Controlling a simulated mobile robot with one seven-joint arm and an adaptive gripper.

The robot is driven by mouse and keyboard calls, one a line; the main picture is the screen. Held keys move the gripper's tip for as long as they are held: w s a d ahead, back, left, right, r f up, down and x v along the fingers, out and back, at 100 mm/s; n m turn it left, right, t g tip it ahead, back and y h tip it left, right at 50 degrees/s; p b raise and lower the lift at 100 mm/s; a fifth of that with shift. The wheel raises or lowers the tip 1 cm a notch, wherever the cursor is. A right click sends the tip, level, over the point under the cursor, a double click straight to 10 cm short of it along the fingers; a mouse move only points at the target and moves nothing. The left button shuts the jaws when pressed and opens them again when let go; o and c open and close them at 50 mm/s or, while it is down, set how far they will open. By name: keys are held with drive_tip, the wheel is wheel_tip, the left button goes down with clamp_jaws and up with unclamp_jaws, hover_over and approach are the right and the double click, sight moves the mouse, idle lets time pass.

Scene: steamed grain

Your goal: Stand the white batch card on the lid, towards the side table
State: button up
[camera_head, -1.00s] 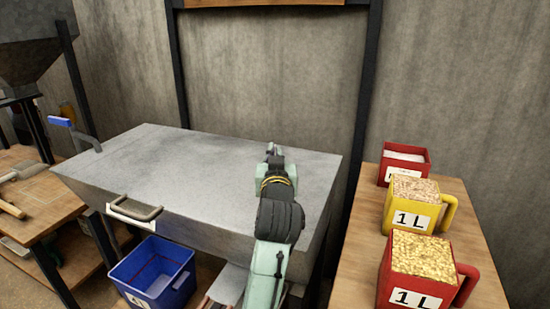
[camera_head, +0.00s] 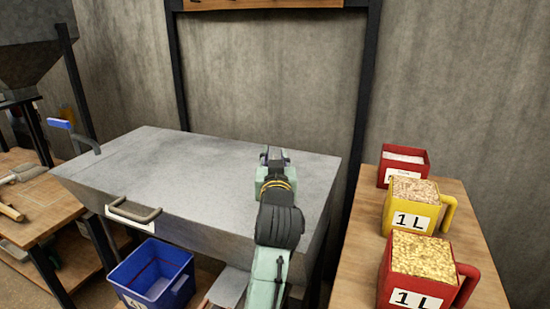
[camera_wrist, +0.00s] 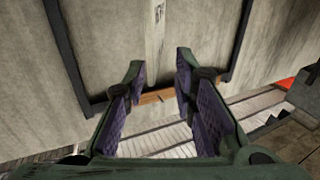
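The large grey metal lid (camera_head: 200,165) lies flat and shut over its box, with nothing standing on it. My gripper (camera_head: 274,152) is above the lid's right part, in front of the wall. In the wrist view my gripper (camera_wrist: 158,95) is open, its purple-padded fingers apart with nothing between them. A white patch (camera_head: 118,222) shows under the handle on the front; I cannot tell whether it is the batch card. No loose white card can be made out. The side table (camera_head: 350,265) stands to the right of the lid.
On the side table are a red box (camera_head: 403,167), a yellow jug (camera_head: 410,205) and a red jug (camera_head: 425,270) of grain. A blue bin (camera_head: 152,275) stands below the lid. A wooden bench (camera_head: 45,215) is at left. The wall is close behind.

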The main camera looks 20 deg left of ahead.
drive_tip(key=shift+w+a+f+g, duration=0.15)
drive_tip(key=shift+f+g, duration=0.15)
drive_tip(key=shift+f, duration=0.5)
drive_tip(key=shift+r, duration=0.2)
drive_tip(key=v, duration=0.6)
drive_tip(key=r+b+v, duration=0.1)
drive_tip(key=v, duration=0.2)
drive_tip(key=shift+s, duration=0.25)
drive_tip(key=shift+f+b, duration=0.25)
drive_tip(key=shift+b, duration=0.95)
drive_tip(key=b, duration=0.2)
drive_tip(key=shift+s+d+b, duration=0.25)
drive_tip(key=shift+s+b, duration=0.1)
drive_tip(key=shift+b, duration=0.05)
drive_tip(key=b, duration=0.1)
drive_tip(key=s+b, duration=0.1)
drive_tip(key=b, duration=0.1)
drive_tip(key=shift+s+d+r, duration=0.35)
